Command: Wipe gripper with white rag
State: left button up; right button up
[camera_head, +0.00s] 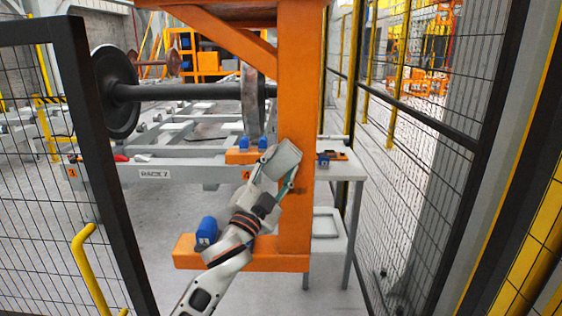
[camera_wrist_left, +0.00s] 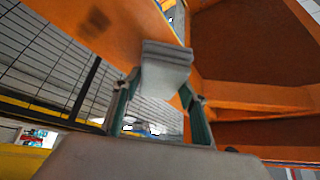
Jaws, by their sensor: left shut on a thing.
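My left gripper (camera_head: 277,168) is shut on the white rag (camera_head: 284,156), which looks like a folded pale grey pad. In the left wrist view the rag (camera_wrist_left: 165,66) sits between the two green-sided fingers of the gripper (camera_wrist_left: 158,84). The orange gantry gripper (camera_head: 296,90) has an upright arm right behind the rag. In the left wrist view a dark smudge (camera_wrist_left: 97,18) marks an orange face (camera_wrist_left: 140,28) at the upper left. I cannot tell whether the rag touches the orange surface. My right gripper is out of view.
A wheelset (camera_head: 185,92) stands on a grey rack (camera_head: 190,172) behind. A grey side table (camera_head: 345,168) is right of the orange upright. Mesh fencing (camera_head: 430,150) closes the right side, and an open gate (camera_head: 95,150) with a yellow handle (camera_head: 88,265) stands left.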

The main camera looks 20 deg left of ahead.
pick_arm(q)
jog(key=s, duration=0.2)
jog(key=s+d+p, duration=0.1)
jog(key=s, duration=0.1)
jog(key=shift+d+r, duration=0.1)
jog(key=shift+d, duration=0.05)
jog(key=shift+s+d, duration=0.15)
jog(key=shift+s, duration=0.3)
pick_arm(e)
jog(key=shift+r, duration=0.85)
pick_arm(q)
jog(key=s, duration=0.1)
jog(key=s+p, duration=0.1)
jog(key=s, duration=0.1)
jog(key=shift+d, duration=0.4)
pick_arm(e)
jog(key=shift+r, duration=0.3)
pick_arm(q)
jog(key=shift+w, duration=0.1)
